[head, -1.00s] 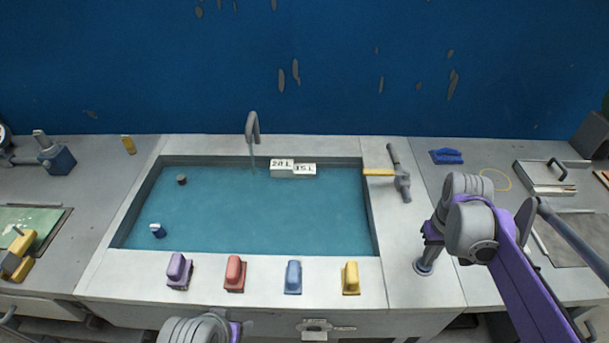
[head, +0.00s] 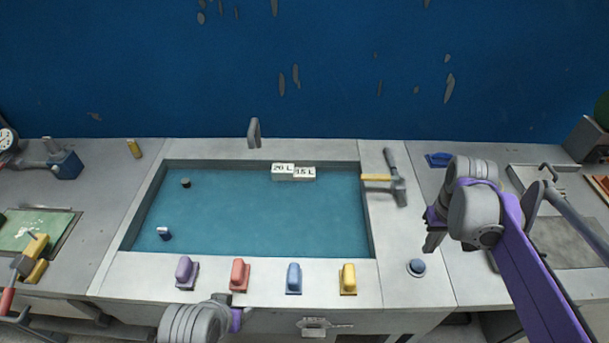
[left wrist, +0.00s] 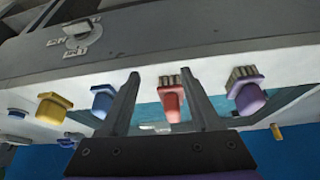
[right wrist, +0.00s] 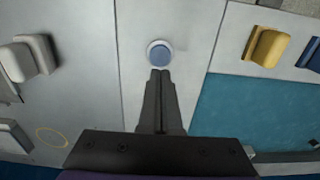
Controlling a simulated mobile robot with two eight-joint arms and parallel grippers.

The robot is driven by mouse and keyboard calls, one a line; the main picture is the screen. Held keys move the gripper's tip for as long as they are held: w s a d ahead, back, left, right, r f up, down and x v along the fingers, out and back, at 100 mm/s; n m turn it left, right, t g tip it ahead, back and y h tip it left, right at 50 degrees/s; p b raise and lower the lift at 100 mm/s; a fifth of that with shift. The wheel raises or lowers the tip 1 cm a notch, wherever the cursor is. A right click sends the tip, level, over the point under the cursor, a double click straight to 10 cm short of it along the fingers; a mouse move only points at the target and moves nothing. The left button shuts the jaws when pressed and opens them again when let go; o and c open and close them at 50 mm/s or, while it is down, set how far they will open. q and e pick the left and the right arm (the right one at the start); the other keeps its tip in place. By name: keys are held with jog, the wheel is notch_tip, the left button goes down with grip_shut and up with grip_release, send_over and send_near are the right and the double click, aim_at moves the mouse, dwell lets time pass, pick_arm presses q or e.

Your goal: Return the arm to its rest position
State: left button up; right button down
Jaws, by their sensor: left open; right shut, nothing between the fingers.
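My right gripper (head: 432,240) is shut and empty in the head view, its tips pointing down just above and beside a round blue button (head: 416,267) on the pale counter. In the right wrist view the shut fingers (right wrist: 158,78) lie just below the blue button (right wrist: 158,54), and a clear gap cannot be judged there. My left gripper (left wrist: 160,95) is open and empty in the left wrist view. In the head view only my left arm's grey and purple wrist shows at the bottom edge; its fingers are hidden.
A water-filled basin (head: 112,262) lies left of the button. Purple (head: 186,272), red (head: 240,274), blue (head: 294,278) and yellow (head: 348,279) handled blocks line its front rim. A faucet (head: 254,132) stands behind.

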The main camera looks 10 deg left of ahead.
dwell(0.3)
jog(key=shift+s+a+r, duration=0.1)
jog(key=shift+s+a, duration=0.1)
jog(key=shift+s, duration=0.15)
jog(key=s+a+f+t+p, duration=0.1)
jog(key=s+a+t, duration=0.1)
jog(key=s, duration=0.5)
jog(key=s+a+f+m+t+p, duration=0.1)
jog(key=s+a+f+t, duration=0.1)
jog(key=s, duration=0.6)
jog(key=shift+a+t, duration=0.7)
jog(key=shift+a, duration=0.5)
